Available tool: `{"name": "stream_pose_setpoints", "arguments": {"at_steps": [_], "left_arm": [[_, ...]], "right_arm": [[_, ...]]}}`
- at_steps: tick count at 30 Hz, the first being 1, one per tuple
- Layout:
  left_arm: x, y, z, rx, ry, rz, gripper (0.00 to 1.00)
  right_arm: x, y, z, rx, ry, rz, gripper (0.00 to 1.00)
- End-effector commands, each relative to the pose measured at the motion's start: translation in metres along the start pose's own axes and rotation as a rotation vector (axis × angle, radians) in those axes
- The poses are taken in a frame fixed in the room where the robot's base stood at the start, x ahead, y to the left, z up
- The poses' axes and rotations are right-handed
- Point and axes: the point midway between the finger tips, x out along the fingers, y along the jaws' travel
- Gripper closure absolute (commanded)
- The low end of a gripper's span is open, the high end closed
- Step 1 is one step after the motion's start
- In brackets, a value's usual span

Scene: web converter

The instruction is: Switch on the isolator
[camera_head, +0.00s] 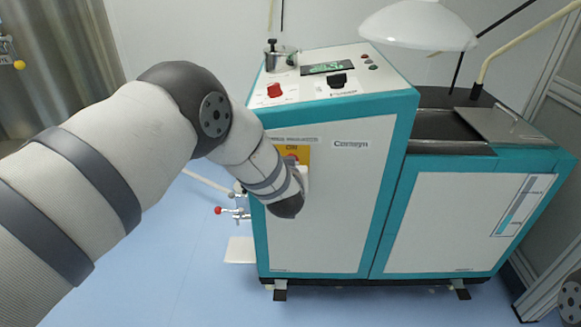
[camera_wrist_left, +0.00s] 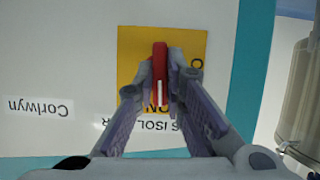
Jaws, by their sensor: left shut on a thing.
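The isolator is a red handle (camera_wrist_left: 160,62) on a yellow plate (camera_wrist_left: 132,52), fixed to the white front panel of a teal-edged machine. In the left wrist view, which is upside down, the handle sits between the fingers of my left gripper (camera_wrist_left: 163,75), shut on it. A white mark on the handle points toward the "ON" lettering, which is partly covered by a finger. In the head view the yellow plate (camera_head: 298,153) shows beside my left wrist; my left arm hides most of the handle. My right gripper is not in view.
The white and teal machine (camera_head: 345,200) fills the middle. Its top panel has a red knob (camera_head: 274,90), a black switch (camera_head: 338,80) and a display (camera_head: 327,68). Red-handled valves (camera_head: 218,211) stick out at its left side. Blue floor is clear in front.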

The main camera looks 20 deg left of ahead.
Motion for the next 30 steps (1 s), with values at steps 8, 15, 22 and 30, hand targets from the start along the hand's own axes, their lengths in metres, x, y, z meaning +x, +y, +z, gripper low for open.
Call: {"name": "stream_pose_setpoints", "arguments": {"at_steps": [8, 15, 22, 30], "left_arm": [[0.0001, 0.0009, -0.0012, 0.062, 0.003, -0.025, 1.0], [0.0001, 0.0007, -0.0012, 0.074, 0.003, -0.029, 1.0], [0.0001, 0.0006, -0.001, 0.074, 0.002, -0.029, 1.0], [0.0001, 0.0004, -0.0004, 0.072, 0.001, -0.029, 0.69]], "right_arm": [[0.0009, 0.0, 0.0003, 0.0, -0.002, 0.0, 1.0], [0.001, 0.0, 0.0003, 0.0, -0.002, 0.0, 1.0], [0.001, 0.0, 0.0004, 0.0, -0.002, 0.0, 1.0], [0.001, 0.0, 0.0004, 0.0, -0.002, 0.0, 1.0]]}}
